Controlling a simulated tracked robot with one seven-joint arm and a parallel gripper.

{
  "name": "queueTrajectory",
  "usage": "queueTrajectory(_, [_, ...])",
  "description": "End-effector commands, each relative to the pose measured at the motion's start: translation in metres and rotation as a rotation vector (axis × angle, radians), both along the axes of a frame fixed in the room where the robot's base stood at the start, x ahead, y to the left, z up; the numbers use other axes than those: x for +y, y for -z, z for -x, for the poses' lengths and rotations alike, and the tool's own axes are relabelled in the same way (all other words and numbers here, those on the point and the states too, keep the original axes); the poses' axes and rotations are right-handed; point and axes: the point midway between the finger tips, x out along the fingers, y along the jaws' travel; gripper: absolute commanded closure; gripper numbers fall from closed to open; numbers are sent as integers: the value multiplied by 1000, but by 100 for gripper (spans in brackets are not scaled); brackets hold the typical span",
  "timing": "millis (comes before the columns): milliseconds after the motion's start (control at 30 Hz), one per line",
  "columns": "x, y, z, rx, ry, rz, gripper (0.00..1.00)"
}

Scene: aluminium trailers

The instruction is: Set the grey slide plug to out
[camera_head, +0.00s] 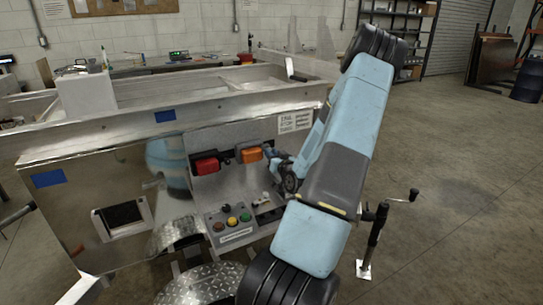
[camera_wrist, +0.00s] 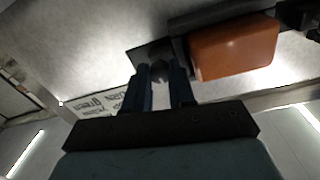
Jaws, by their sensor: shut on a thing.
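The grey slide plug (camera_wrist: 160,70) shows in the wrist view as a small dark grey piece between my fingertips, in front of a dark square plate beside the orange box (camera_wrist: 235,48). My gripper (camera_wrist: 160,80) is shut on it, with one dark finger on each side. In the head view my gripper (camera_head: 272,155) is at the trailer's front panel, just right of the orange box (camera_head: 250,155). There the plug is hidden by my gripper and arm, and I cannot tell how far out it stands.
A red box (camera_head: 206,165) sits left of the orange one. Below is a control box (camera_head: 232,222) with coloured buttons. A printed label (camera_head: 294,122) is above my gripper. A crank jack (camera_head: 375,235) stands right of my arm. Open floor lies to the right.

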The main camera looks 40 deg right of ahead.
Motion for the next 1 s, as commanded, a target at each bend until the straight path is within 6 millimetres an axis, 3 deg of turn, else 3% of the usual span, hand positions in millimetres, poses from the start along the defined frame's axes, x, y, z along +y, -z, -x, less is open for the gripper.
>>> queueTrajectory(133, [-4, 1, 2, 1, 2, 0, 100])
queueTrajectory(367, [-33, 1, 9, 2, 4, 1, 100])
queueTrajectory(600, [-36, 1, 10, 2, 6, 0, 100])
queueTrajectory(633, [-36, 1, 10, 2, 7, 0, 75])
queueTrajectory(700, [-36, 1, 10, 2, 7, 0, 68])
queueTrajectory(767, [-36, 1, 10, 1, 7, 1, 64])
queueTrajectory(1000, [-34, 0, 10, 2, 4, 0, 64])
